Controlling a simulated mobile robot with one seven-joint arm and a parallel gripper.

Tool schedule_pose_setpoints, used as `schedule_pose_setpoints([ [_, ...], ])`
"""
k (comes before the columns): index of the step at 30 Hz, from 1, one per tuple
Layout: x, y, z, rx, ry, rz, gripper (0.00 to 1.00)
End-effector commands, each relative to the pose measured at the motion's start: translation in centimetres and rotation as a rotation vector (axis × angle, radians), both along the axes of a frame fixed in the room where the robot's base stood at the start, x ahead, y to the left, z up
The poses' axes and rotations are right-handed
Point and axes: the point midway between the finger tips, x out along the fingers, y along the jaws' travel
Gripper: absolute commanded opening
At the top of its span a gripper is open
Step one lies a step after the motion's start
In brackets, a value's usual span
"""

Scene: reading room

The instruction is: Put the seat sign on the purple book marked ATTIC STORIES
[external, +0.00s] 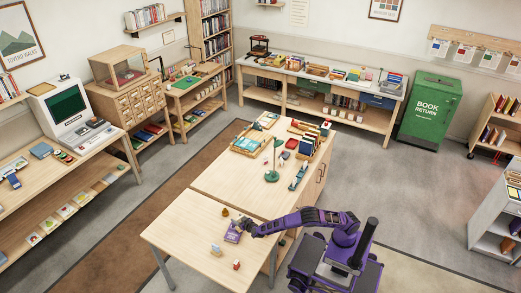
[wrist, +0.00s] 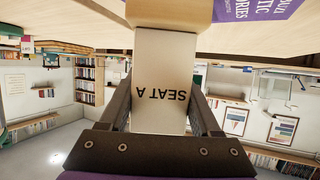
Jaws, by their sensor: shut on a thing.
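The seat sign, a cream card lettered SEAT A (wrist: 162,85) on a tan block foot, is between the fingers of my gripper (wrist: 163,110) in the wrist view. The gripper is shut on it. The picture there is upside down, so the foot is at the top. The purple book (wrist: 262,10), with part of its ATTIC STORIES title showing, is beside the foot and partly cut off. In the external view the purple book (external: 232,236) lies on the near table, with my gripper (external: 246,228) just at its right. I cannot tell whether the foot touches the book.
On the near table (external: 180,235) are a small amber item (external: 225,212), a small pale item (external: 215,249) and a small red-topped item (external: 236,265). A green lamp (external: 272,174) stands farther back. The table's left part is clear.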

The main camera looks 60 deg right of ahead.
Motion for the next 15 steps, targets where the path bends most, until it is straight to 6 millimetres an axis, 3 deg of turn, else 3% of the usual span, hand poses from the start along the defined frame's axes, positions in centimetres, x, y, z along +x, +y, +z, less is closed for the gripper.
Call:
schedule_pose_setpoints([
  [11, 0.04, -0.04, -0.48, 0.001, -0.001, -0.002, 0.0],
  [12, 0.03, -0.02, -0.41, 0.001, -0.002, -0.001, 0.71],
  [15, 0.03, -0.02, -0.41, 0.001, -0.002, -0.001, 0.89],
])
